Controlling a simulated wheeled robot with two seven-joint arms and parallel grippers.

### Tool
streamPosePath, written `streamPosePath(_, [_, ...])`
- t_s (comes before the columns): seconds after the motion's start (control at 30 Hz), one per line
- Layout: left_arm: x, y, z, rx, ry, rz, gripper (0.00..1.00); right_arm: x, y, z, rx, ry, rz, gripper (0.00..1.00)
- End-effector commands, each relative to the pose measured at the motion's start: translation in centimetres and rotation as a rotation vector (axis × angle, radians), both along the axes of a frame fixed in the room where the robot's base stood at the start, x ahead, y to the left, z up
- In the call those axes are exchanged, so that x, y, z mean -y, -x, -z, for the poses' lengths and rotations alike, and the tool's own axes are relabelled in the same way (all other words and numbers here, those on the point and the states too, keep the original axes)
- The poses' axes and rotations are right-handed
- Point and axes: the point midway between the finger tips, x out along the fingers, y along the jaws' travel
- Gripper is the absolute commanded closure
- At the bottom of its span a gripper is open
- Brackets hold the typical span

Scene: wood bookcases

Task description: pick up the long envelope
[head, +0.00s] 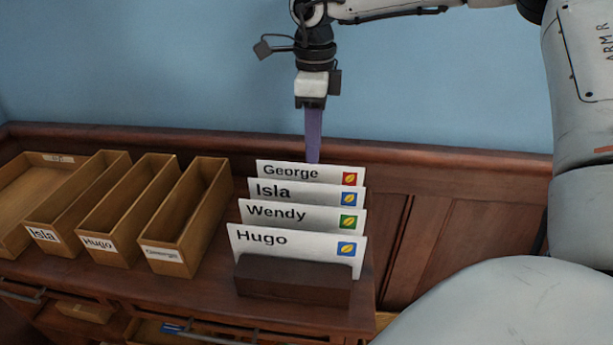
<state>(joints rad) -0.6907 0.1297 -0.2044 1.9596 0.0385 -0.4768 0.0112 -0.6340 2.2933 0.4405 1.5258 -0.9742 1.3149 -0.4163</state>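Several white envelopes stand upright, one behind another, in a dark wooden holder (292,282). From back to front they are the George envelope (318,174), the Isla envelope (318,193), the Wendy envelope (322,216) and the Hugo envelope (310,247). Each has a coloured stamp at its right end. I cannot tell which one is the long envelope. My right gripper (313,158) points straight down, its purple fingertips at the top edge of the George envelope in the picture. Its fingers show edge-on, so their gap and any contact are unclear. My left gripper is out of view.
A wider tray (16,200) is at the far left. A wooden back ledge and blue wall lie behind. Open compartments show below the top.

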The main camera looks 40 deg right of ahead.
Motion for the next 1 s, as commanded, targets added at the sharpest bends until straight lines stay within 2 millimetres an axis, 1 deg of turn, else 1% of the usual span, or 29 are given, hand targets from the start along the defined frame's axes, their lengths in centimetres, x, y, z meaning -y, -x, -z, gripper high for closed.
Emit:
streamPosePath(0.07, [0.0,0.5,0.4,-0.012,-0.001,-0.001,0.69,0.0,0.0,0.6,-0.002,-0.001,0.000,0.75])
streamPosePath(0.17, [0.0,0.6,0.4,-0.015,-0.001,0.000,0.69,-0.1,0.0,1.4,-0.003,-0.002,0.001,0.75])
streamPosePath(0.43, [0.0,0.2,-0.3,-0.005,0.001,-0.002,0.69,-0.3,-0.4,5.2,-0.003,-0.002,0.002,0.75])
streamPosePath(0.57, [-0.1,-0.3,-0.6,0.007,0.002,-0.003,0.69,-0.4,-0.5,5.9,0.001,-0.002,0.002,0.75])
streamPosePath(0.77, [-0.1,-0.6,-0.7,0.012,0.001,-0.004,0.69,-0.3,-0.5,5.9,0.001,-0.002,0.002,0.75])
streamPosePath(0.9, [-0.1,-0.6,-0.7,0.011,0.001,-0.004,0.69,-0.3,-0.5,5.9,0.001,-0.002,0.002,0.99])
streamPosePath(1.0, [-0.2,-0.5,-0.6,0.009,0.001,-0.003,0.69,-0.3,-0.5,5.9,0.001,-0.002,0.002,1.00])
